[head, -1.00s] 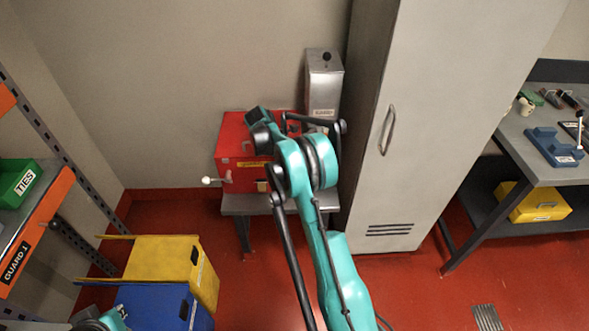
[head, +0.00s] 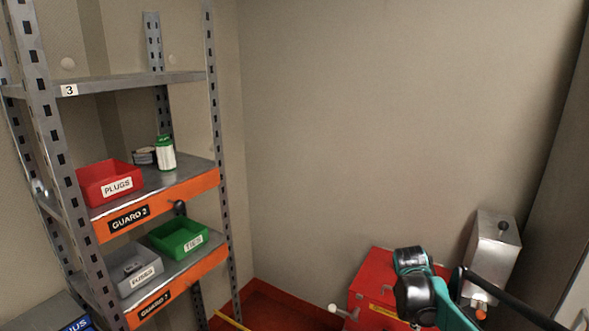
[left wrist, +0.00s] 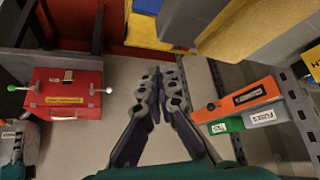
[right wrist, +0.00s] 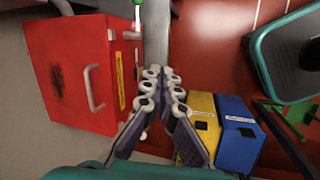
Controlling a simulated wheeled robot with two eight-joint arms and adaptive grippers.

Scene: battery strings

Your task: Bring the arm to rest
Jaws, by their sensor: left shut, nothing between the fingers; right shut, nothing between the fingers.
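My right arm (head: 425,295) enters the head view at the lower right, in front of a red box (head: 370,285); its fingertips are not clear there. In the right wrist view my right gripper (right wrist: 163,80) is shut and empty, with the red box (right wrist: 75,75) to its left. My left gripper (left wrist: 158,80) is shut and empty in the left wrist view. It points between the red box (left wrist: 62,93) and the shelf with an orange front strip (left wrist: 245,98). My left arm is not in the head view.
In the head view a metal rack (head: 217,150) stands at left, with red (head: 108,183), green (head: 178,237) and grey bins (head: 134,269). A grey metal box (head: 491,255) is at right. In the right wrist view yellow (right wrist: 200,128) and blue bins (right wrist: 237,135) stand on the floor.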

